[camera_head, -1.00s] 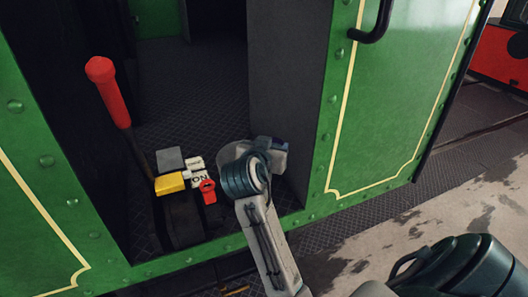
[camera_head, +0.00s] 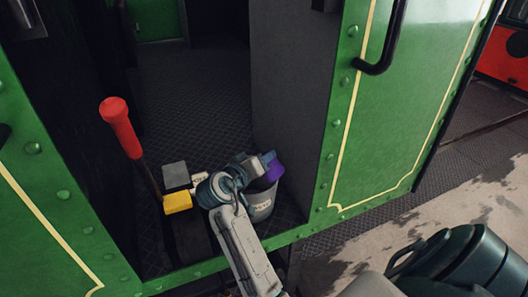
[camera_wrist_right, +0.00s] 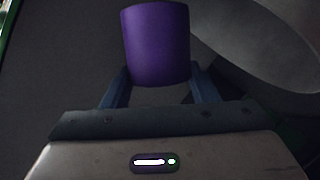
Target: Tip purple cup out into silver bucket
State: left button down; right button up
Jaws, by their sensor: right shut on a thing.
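The purple cup (camera_head: 275,171) shows in the head view at the mouth of the silver bucket (camera_head: 262,205), partly hidden by my right gripper (camera_head: 268,159). The bucket stands on the dark tram floor, just inside the doorway; my right arm covers its left side. In the right wrist view the purple cup (camera_wrist_right: 156,48) sits between the blue fingers of my right gripper (camera_wrist_right: 155,88), which is shut on it. The bucket's curved grey wall (camera_wrist_right: 275,45) is to its right. I cannot see into the cup, nor tell its exact tilt. My left gripper is out of view.
A red-handled lever (camera_head: 121,127) rises left of the bucket. A yellow block (camera_head: 177,202) and a grey block (camera_head: 175,175) are at its base. A dark wall (camera_head: 287,90) and the green tram panel (camera_head: 390,110) bound the right side.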

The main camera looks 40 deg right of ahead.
jog(key=shift+w+a+f+n+g+h+p, duration=0.1)
jog(key=shift+w+a+n+g+h+p, duration=0.4)
jog(key=shift+n+p, duration=0.95)
jog(key=shift+w+a+f+n+t+h+p, duration=0.1)
jog(key=shift+w+a+n+h+p, duration=0.15)
jog(key=shift+w+n+h+p, duration=1.15)
jog(key=shift+a+f+n+g+y+p, duration=0.1)
jog(key=shift+a+n+g+p, duration=0.5)
jog(key=shift+n, duration=1.55)
jog(key=shift+d+t, duration=0.15)
jog(key=shift+t, duration=0.15)
